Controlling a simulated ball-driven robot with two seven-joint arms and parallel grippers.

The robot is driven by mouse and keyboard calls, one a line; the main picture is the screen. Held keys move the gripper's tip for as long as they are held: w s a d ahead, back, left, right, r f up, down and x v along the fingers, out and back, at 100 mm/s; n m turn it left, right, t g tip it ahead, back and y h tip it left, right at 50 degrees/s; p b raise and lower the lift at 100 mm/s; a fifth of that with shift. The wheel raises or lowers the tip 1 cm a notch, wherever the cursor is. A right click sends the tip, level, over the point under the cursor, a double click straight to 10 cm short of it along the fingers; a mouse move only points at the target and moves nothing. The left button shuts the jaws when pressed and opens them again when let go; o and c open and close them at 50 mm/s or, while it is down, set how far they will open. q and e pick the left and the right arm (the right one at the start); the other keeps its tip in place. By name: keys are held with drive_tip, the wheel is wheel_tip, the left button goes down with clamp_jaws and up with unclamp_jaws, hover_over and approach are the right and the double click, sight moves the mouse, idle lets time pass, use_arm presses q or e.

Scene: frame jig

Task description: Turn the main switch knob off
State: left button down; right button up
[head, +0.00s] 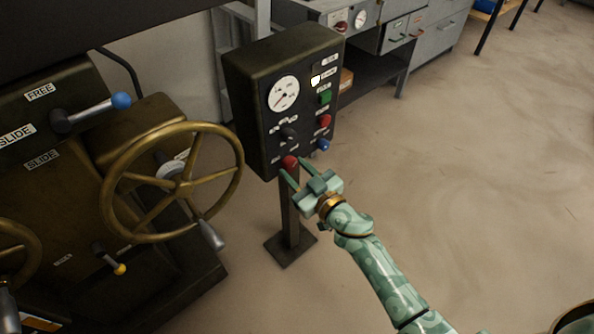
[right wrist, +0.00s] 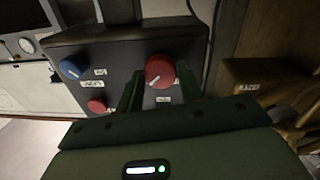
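A red rotary knob (head: 289,162) sits at the lower edge of the dark control box (head: 258,70) on a post. In the right wrist view the red knob (right wrist: 159,71) shows a white pointer line on its face, slanting. The labels are too blurred to read. My right gripper (head: 292,171) is open just in front of this knob. In the right wrist view the knob lies between the tips of the right gripper's fingers (right wrist: 158,84). I cannot tell whether they touch it. My left gripper is not in view.
The box also carries a white gauge (head: 283,93), a dark knob (head: 288,134), a green button (head: 325,97), a red button (head: 324,121) and a blue knob (head: 323,145). A brass handwheel (head: 174,237) stands close left.

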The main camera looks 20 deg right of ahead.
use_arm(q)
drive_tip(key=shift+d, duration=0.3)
use_arm(e)
drive_tip(key=shift+f+n, duration=0.1)
drive_tip(key=shift+n, duration=1)
drive_tip(key=n+b, duration=0.1)
drive_tip(key=n, duration=0.2)
drive_tip(key=shift+n, duration=0.3)
drive_tip(key=shift+f+n, duration=0.1)
drive_tip(key=shift+n, duration=0.9)
drive_tip(key=n+b, duration=0.1)
drive_tip(key=n, duration=0.3)
drive_tip(key=shift+n+y, duration=0.3)
drive_tip(key=shift+y, duration=0.1)
drive_tip(key=shift+d+n+b, duration=0.1)
drive_tip(key=shift+n+b, duration=0.3)
drive_tip(key=shift+n, duration=0.6)
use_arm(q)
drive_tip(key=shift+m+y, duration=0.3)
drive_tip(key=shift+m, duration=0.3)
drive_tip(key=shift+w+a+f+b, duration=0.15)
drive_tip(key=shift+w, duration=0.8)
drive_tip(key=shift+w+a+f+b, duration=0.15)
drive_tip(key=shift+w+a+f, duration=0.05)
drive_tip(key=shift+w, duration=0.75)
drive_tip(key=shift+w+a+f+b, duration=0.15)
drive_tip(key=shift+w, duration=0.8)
use_arm(e)
drive_tip(key=shift+n+y, duration=0.3)
drive_tip(key=shift+n, duration=2)
